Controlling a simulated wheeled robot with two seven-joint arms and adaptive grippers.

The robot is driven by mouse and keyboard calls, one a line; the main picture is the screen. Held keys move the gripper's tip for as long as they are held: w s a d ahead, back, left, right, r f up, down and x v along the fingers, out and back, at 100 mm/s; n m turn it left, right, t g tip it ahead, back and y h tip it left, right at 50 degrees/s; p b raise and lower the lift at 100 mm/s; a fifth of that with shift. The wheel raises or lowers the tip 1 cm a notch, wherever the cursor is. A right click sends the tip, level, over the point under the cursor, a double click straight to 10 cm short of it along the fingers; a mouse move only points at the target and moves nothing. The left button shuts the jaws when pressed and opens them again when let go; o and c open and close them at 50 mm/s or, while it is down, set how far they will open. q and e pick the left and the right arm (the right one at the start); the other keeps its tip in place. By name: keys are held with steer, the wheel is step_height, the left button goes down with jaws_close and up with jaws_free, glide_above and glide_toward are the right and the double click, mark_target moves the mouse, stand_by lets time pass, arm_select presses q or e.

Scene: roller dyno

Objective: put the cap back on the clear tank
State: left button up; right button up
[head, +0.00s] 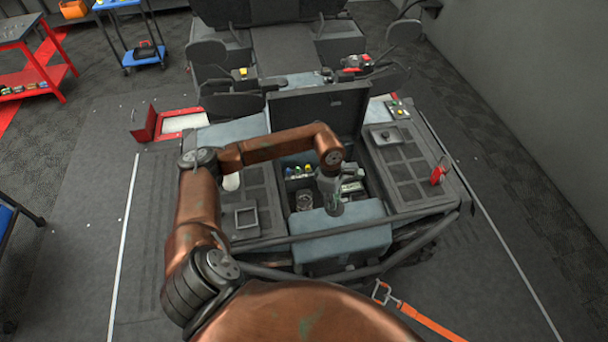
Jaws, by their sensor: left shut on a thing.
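My left arm reaches over the open bay of the vehicle from the left. My left gripper (332,190) points down above the bay's front edge and the blue-grey panel, shut on a small dark grey piece (335,209) that looks like the cap. The fingers hide part of it. A clear tank (304,200) appears to sit inside the bay, just left of the gripper and apart from it. Its top is small and hard to make out. My right gripper is not in view.
A raised dark lid (320,108) stands behind the bay.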

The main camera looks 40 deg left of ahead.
arm_select(q)
steer(key=w+a+f+n+t+y+p, duration=0.1)
steer(key=a+f+n+y+p, duration=0.15)
steer(key=a+n+p, duration=0.95)
steer(key=shift+w+a+f+n+b, duration=0.1)
steer(key=shift+a+f+n+b, duration=0.35)
steer(key=shift+f+n+b, duration=0.75)
steer(key=shift+w+a+f+n+b, duration=0.1)
steer(key=shift+a+f+n+b, duration=0.5)
steer(key=shift+n+b, duration=1.1)
steer(key=shift+a+f+n+b, duration=0.3)
steer(key=shift+f+n+b, duration=0.8)
steer(key=shift+n+b, duration=0.35)
steer(key=shift+f+b, duration=0.2)
steer(key=shift+b, duration=0.5)
steer(key=o, duration=1)
steer(key=shift+o, duration=0.7)
